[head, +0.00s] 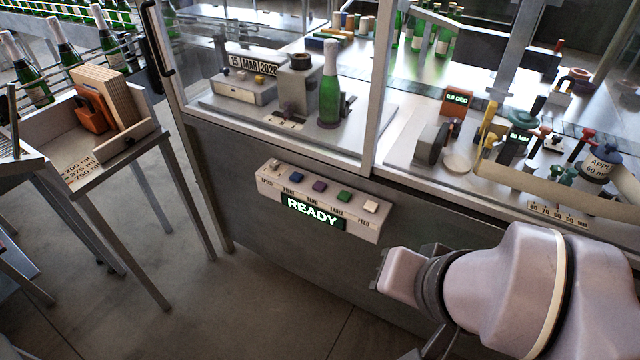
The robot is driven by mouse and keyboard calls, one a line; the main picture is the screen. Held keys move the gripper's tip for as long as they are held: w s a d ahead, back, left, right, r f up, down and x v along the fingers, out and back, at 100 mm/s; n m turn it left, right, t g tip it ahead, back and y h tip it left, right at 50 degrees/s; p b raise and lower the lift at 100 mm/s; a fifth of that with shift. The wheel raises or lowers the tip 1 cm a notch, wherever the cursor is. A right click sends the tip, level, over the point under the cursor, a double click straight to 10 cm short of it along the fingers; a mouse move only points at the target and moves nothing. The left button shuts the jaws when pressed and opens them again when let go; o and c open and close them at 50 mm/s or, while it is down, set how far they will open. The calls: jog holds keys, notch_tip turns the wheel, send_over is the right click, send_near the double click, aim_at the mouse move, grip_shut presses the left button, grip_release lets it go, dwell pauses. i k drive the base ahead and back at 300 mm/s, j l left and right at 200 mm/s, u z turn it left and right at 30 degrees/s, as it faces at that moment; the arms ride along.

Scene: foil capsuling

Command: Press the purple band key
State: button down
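The purple band key (319,185) is a small square button on a pale control panel (362,231) on the machine's front. It sits between a blue key (296,177) on its left and a green key (343,196) on its right. A lit display (313,211) below it reads READY in white on green. My gripper (382,270) is below and to the right of the panel, apart from it, pointing left. Its fingers are seen too edge-on to tell whether they are open or shut. Nothing covers the purple key.
A white key (370,206) and a speed knob (275,165) are also on the panel. Glazed guarding stands above it, with a green bottle (330,88) inside. A side table (95,185) with a wooden box is at left. The floor before the panel is clear.

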aim_at(319, 186)
jog(key=i+j, duration=0.15)
jog(key=j, duration=0.25)
jog(key=i+j, duration=0.2)
jog(key=j, duration=0.15)
jog(key=i+j, duration=0.15)
jog(key=j, duration=0.25)
jog(key=i+j, duration=0.2)
jog(key=j, duration=0.2)
jog(key=i+j, duration=0.15)
jog(key=j, duration=0.25)
